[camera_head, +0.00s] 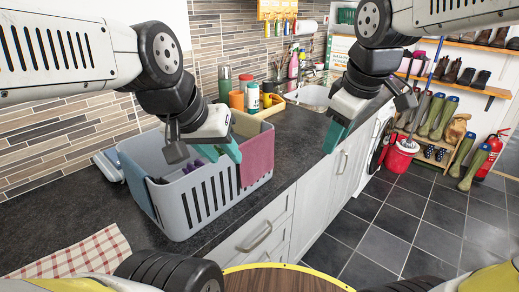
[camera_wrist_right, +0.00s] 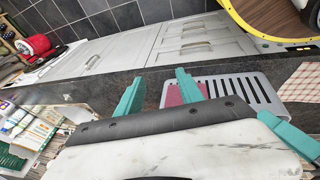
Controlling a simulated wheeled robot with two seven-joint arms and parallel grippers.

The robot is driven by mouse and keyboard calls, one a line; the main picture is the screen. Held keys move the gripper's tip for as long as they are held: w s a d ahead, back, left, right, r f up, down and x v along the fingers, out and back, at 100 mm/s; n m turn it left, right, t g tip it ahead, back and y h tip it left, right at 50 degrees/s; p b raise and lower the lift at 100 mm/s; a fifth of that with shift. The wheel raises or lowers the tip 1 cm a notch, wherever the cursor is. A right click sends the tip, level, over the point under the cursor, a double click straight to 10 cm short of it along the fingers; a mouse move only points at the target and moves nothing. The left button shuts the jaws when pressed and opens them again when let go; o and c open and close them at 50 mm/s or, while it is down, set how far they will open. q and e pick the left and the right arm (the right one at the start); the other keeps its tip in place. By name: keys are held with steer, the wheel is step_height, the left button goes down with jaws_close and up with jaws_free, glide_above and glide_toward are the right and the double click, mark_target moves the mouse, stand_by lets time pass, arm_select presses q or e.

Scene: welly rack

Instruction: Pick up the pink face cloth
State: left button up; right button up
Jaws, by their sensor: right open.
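The pink face cloth (camera_head: 257,158) hangs over the right end of the grey slotted basket (camera_head: 205,205) on the dark worktop. In the right wrist view the cloth (camera_wrist_right: 177,96) shows partly behind one teal finger, beside the basket (camera_wrist_right: 245,90). My left gripper (camera_head: 222,153) is over the basket, to the left of the cloth; its finger gap is unclear. My right gripper (camera_head: 338,136) is to the right of the cloth, apart from it, above the worktop's front edge. Its fingers (camera_wrist_right: 158,92) are spread and empty.
A blue-grey cloth (camera_head: 137,180) hangs at the basket's left end, and purple items (camera_head: 208,153) lie inside. A checked cloth (camera_head: 75,250) lies at the front left. Bottles (camera_head: 252,97) and a sink (camera_head: 310,97) are farther back. White cupboards (camera_head: 320,195) stand below the worktop.

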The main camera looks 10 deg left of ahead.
steer(key=w+a+f+n+h, duration=0.1)
steer(key=w+a+n+h, duration=0.1)
steer(key=w+a+n, duration=0.55)
steer(key=n+h, duration=0.2)
steer(key=n, duration=0.8)
glide_toward(255, 138)
steer(key=x, duration=0.5)
steer(key=shift+w+d+f, duration=0.15)
steer(key=shift+d, duration=0.3)
steer(key=shift+w+a+f+n, duration=0.1)
steer(key=shift+a+f+n, duration=0.15)
steer(key=shift+w+f, duration=0.1)
steer(key=shift+f, duration=0.25)
steer(key=shift+x, duration=3.4)
steer(key=shift+w+a, duration=0.1)
steer(key=shift+f, duration=0.25)
steer(key=shift+c, duration=0.3)
jaws_close()
